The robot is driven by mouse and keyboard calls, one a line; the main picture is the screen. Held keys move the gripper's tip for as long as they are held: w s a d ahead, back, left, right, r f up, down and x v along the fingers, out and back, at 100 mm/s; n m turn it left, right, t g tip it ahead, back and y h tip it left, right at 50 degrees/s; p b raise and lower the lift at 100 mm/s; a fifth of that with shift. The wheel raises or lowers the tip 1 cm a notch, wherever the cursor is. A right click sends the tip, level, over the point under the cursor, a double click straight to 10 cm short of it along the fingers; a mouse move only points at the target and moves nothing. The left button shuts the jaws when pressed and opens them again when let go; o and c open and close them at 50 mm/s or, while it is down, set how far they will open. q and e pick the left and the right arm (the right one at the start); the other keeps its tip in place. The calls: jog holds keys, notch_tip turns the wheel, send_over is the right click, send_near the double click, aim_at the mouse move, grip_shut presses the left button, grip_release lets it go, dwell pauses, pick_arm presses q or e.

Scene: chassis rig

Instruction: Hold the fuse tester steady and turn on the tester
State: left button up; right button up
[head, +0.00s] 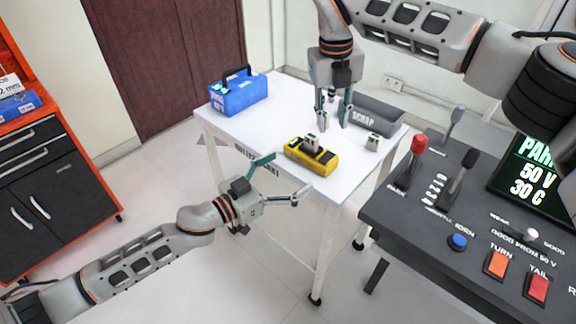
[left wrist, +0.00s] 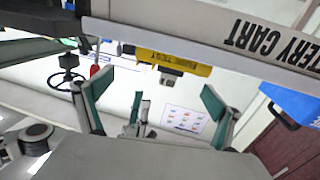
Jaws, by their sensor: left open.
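The yellow fuse tester (head: 322,162) lies on the white cart near its front edge, with a small grey-and-green block on its top. In the left wrist view its yellow side (left wrist: 190,66) shows above the jaws, partly hidden by the cart's edge. My left gripper (head: 286,177) is open and empty, in front of the cart's front edge and apart from the tester. Its spread fingers show in the left wrist view (left wrist: 158,88). My right gripper (head: 333,122) points down above the cart, just behind the tester, with its fingers apart. The tester's switch is too small to make out.
A blue case (head: 238,97) stands at the cart's back left. A grey scrap bin (head: 372,117) stands at its back right, with a small block (head: 373,143) before it. A dark control console (head: 440,215) with levers and buttons stands close on the right.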

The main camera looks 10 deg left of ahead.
aim_at(312, 153)
pick_arm(q)
jog(key=x, duration=0.5)
jog(key=r+x, duration=0.1)
jog(key=x, duration=0.2)
jog(key=shift+w, duration=0.35)
